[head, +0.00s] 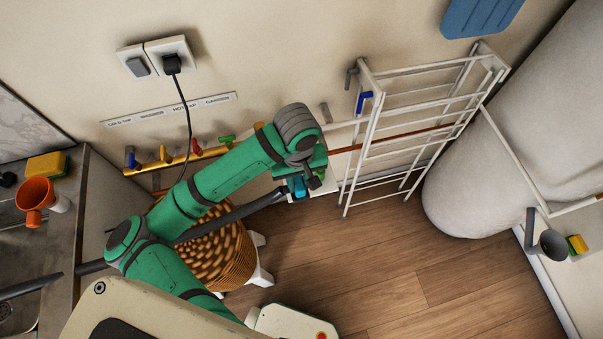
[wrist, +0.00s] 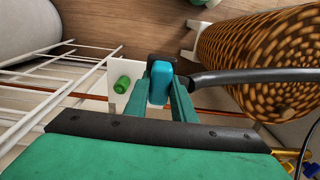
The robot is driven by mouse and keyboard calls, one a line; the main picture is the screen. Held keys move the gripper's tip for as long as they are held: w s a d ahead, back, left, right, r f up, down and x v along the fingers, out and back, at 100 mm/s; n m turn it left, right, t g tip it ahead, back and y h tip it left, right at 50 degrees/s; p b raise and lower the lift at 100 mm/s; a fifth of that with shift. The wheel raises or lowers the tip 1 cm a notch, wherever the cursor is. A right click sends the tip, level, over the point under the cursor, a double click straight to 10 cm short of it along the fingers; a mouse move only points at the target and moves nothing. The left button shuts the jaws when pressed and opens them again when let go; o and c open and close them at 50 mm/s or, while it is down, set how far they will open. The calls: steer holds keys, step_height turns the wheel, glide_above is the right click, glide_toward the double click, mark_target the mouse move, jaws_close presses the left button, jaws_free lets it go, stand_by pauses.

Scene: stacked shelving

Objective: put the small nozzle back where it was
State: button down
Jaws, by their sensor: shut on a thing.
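My gripper (wrist: 165,88) is shut on a small blue-teal piece, which I take to be the small nozzle (wrist: 159,83). It sits between the two fingers and is held clear of the floor. In the head view the nozzle (head: 297,187) shows at the end of my gripper (head: 305,180), low in front of the wall. A long dark tube (wrist: 235,76) runs in from the right and ends beside the fingers in the wrist view; whether it touches them I cannot tell. A white plate (wrist: 127,70) with a green cylinder (wrist: 122,84) on it is left of my gripper.
A white wire rack (head: 395,97) stands right of my gripper. A woven basket (head: 215,255) is under my arm. A pipe (head: 165,163) with coloured taps runs along the wall under a labelled strip (head: 170,109). A copper pipe (head: 400,137) passes behind the rack. Wooden floor (head: 390,260) is clear at lower right.

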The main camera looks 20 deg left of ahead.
steer(key=w+f, duration=0.2)
steer(key=w+a+f, duration=0.1)
steer(key=w+f, duration=0.1)
steer(key=w+a+f, duration=0.1)
steer(key=w+f, duration=0.2)
steer(key=shift+a, duration=0.1)
steer(key=shift+w+f, duration=0.15)
steer(key=shift+f, duration=1.4)
steer(key=shift+f, duration=0.1)
steer(key=c, duration=1.5)
jaws_free()
steer(key=shift+a, duration=0.1)
step_height(320, 180, up, 12)
steer(key=shift+w+r, duration=0.1)
steer(key=shift+w, duration=0.05)
